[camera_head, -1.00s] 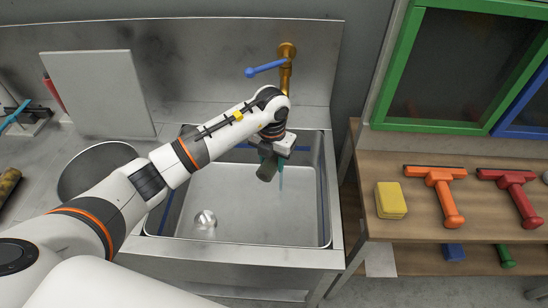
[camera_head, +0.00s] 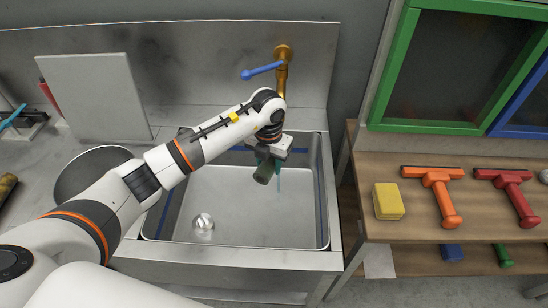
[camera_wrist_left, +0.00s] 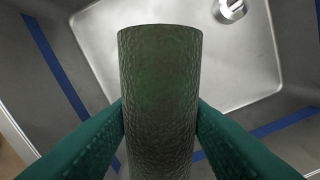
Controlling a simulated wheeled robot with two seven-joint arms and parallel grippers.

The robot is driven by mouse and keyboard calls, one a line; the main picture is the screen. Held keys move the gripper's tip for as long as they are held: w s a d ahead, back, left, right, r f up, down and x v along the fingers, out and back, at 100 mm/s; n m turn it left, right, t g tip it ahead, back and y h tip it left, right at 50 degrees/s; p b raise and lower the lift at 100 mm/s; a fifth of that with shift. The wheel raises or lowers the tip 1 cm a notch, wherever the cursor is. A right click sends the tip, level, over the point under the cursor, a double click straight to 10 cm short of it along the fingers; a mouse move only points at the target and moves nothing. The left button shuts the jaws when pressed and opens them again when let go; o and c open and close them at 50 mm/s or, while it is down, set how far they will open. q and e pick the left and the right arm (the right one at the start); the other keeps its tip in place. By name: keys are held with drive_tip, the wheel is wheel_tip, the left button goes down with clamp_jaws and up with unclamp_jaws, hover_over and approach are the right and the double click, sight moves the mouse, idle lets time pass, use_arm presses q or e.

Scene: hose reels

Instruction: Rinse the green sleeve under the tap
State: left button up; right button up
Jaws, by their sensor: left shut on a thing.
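The green sleeve (camera_head: 264,172) is a dark, rough-textured cylinder. My left gripper (camera_head: 270,168) is shut on it, with teal fingers on either side, and holds it over the sink basin (camera_head: 240,215). In the left wrist view the sleeve (camera_wrist_left: 160,85) stands between the two fingers. The brass tap (camera_head: 283,70) with a blue lever (camera_head: 262,70) is on the back wall, just behind and above the gripper. The arm hides its lower end, and I cannot see whether water runs. My right gripper is not in view.
A shiny drain fitting (camera_head: 203,222) lies in the basin floor. A grey board (camera_head: 97,100) leans on the back wall at left, near a dark round pan (camera_head: 85,172). At right, a wooden shelf (camera_head: 405,228) holds a yellow sponge (camera_head: 388,201) and orange and red squeegees (camera_head: 436,192).

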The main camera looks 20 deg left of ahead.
use_arm(q)
drive_tip(key=shift+s+a, duration=0.1)
drive_tip(key=shift+a, duration=0.25)
idle(0.4)
drive_tip(key=shift+d, duration=0.4)
drive_tip(key=shift+a, duration=0.2)
idle(0.3)
drive_tip(key=shift+a, duration=0.25)
drive_tip(key=shift+d, duration=0.45)
idle(0.4)
